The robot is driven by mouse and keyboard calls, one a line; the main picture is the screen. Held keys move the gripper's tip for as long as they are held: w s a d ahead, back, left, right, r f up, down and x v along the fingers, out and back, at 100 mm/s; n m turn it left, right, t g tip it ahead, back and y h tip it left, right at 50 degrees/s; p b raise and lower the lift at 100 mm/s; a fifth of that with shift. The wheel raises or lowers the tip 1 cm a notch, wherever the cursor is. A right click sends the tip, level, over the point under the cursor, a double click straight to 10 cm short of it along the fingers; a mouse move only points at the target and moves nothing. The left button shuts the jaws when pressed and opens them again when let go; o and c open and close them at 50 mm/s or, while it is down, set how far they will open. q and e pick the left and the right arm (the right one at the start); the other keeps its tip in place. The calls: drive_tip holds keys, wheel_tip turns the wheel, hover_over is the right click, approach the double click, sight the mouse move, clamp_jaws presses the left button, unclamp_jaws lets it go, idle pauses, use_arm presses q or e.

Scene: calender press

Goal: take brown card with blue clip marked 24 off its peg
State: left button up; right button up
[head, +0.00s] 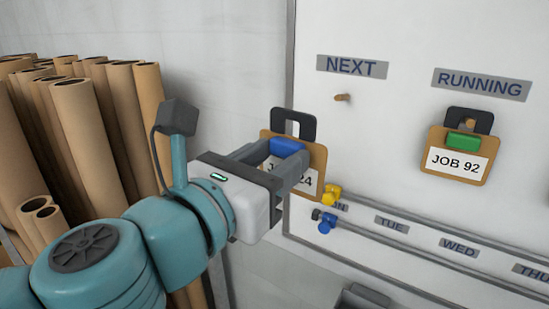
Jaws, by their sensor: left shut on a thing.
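The brown card (318,160) has a blue clip (287,146), a black hanger tab (308,125) on top and a white label that ends in 24. Part of the label is hidden behind my gripper. My left gripper (288,153) is shut on the card at its blue clip. The card looks upright and apart from the peg (342,97) under the NEXT sign, to the left of it. That peg is bare. My right gripper is not in view.
Another brown card marked JOB 92 (458,165), with a green clip, hangs under the RUNNING sign (482,84). Yellow (331,194) and blue (326,223) pieces sit near the day rail (430,238). Several cardboard tubes (90,140) stand at left.

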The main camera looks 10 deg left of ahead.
use_arm(q)
drive_tip(key=shift+r, duration=0.25)
drive_tip(key=shift+s+r, duration=0.1)
drive_tip(key=shift+s, duration=0.05)
drive_tip(key=shift+p+v, duration=0.5)
drive_tip(key=shift+v, duration=0.45)
drive_tip(key=shift+s+a+r, duration=0.15)
drive_tip(key=shift+s+a, duration=0.05)
drive_tip(key=shift+s, duration=0.3)
drive_tip(key=shift+s+a+r, duration=0.15)
drive_tip(key=shift+s+a, duration=0.05)
drive_tip(key=shift+s, duration=0.3)
drive_tip(key=shift+s, duration=0.15)
drive_tip(key=v, duration=0.6)
drive_tip(key=shift+a, duration=0.1)
